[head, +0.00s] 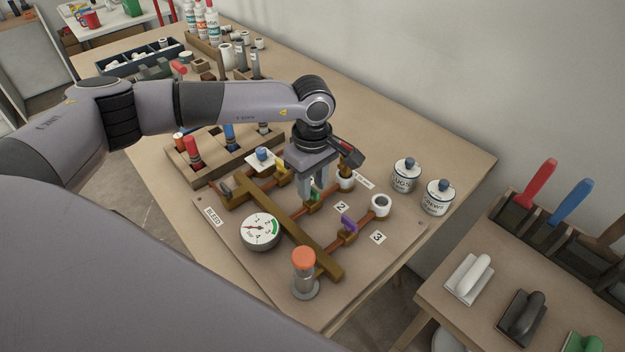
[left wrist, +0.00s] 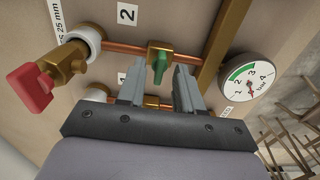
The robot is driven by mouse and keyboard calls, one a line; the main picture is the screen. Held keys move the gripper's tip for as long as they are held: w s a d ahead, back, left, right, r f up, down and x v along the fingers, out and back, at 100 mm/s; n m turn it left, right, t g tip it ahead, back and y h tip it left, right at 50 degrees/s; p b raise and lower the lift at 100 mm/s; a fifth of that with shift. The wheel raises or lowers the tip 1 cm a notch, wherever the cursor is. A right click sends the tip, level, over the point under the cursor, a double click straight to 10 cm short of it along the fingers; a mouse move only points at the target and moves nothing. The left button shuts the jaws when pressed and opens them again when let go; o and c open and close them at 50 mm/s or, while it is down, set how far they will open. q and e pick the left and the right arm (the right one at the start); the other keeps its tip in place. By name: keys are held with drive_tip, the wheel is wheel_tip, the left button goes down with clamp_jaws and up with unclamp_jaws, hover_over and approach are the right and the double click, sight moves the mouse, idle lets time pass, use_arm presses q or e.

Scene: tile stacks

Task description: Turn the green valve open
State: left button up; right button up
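The green valve (left wrist: 160,65) has a small green lever on a brass body, set in a copper pipe by label 2. In the left wrist view its lever stands roughly crosswise to the pipe. In the head view the valve (head: 314,197) is partly hidden by my left gripper. My left gripper (head: 313,192) points down over the board. In the left wrist view its two fingers (left wrist: 160,82) are apart, one on each side of the green lever, with gaps visible. I cannot tell how far the fingertips are above the pipe. My right gripper is not in view.
A purple valve (head: 348,224) and a yellow valve (head: 282,167) sit on neighbouring pipes. A brass manifold (head: 290,228), a gauge (head: 260,231) and an orange-capped cylinder (head: 304,274) stand nearby. A brass tap with a red handle (left wrist: 30,92) is close to the gripper. Two jars (head: 406,176) stand right.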

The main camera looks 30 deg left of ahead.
use_arm(q)
drive_tip(key=shift+f, duration=0.3)
drive_tip(key=shift+c, duration=0.3)
clamp_jaws()
